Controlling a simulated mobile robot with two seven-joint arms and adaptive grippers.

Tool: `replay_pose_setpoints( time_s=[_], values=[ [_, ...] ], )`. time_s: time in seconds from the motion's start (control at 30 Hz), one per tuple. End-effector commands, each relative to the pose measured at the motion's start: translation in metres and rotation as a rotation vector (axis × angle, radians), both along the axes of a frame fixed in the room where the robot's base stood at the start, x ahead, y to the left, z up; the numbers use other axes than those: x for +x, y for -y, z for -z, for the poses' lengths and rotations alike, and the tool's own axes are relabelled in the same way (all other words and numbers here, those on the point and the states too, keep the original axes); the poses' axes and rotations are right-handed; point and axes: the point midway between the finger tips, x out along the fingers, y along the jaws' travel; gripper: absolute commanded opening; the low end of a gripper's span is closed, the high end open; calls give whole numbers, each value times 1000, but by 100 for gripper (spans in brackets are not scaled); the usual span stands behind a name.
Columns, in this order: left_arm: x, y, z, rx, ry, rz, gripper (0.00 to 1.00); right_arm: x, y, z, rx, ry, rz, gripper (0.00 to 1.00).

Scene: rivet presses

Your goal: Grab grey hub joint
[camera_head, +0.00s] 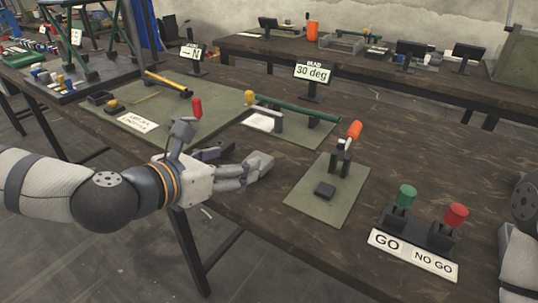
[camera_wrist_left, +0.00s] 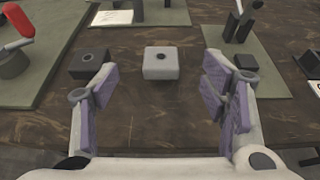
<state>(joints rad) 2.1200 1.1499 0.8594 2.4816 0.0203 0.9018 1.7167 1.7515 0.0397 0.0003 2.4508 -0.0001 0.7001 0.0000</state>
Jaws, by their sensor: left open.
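The grey hub joint is a light grey block (camera_wrist_left: 161,63) with a round hole in its top. It sits on the dark wood bench in the left wrist view. In the head view my left gripper (camera_head: 240,168) is low over the bench's front edge, and I cannot clearly separate the block from the fingers there.
A press with a red handle (camera_head: 196,107) stands on a green mat left of the gripper. An orange-handled press (camera_head: 354,130) stands on a mat to the right. GO and NO GO gauges (camera_head: 412,249) sit farther right. A 30 deg sign (camera_head: 313,72) stands behind.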

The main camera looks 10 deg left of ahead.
Motion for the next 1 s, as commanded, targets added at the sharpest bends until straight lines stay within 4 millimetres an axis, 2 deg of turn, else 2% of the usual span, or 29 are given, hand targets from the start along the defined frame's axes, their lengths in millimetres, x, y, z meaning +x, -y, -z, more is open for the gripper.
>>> replay_pose_setpoints(
  time_s=[0.03,0.13,0.27,0.5,0.77,0.87,1.0],
  values=[
    [11,4,27,5,-37,3,67,-14,0,13,0,-51,0,40],
    [29,11,32,5,-30,3,67,-17,0,15,0,-62,1,40],
    [42,16,34,4,-24,5,67,-18,0,17,-1,-64,1,40],
    [80,29,52,5,-24,5,67,-23,0,22,-1,-83,0,40],
    [86,31,51,4,-20,4,67,-23,0,22,-1,-83,0,40],
    [86,31,51,4,-20,4,49,-23,0,22,-1,-83,0,40],
    [86,31,51,4,-20,4,17,-23,0,22,-1,-83,0,40]
  ],
)
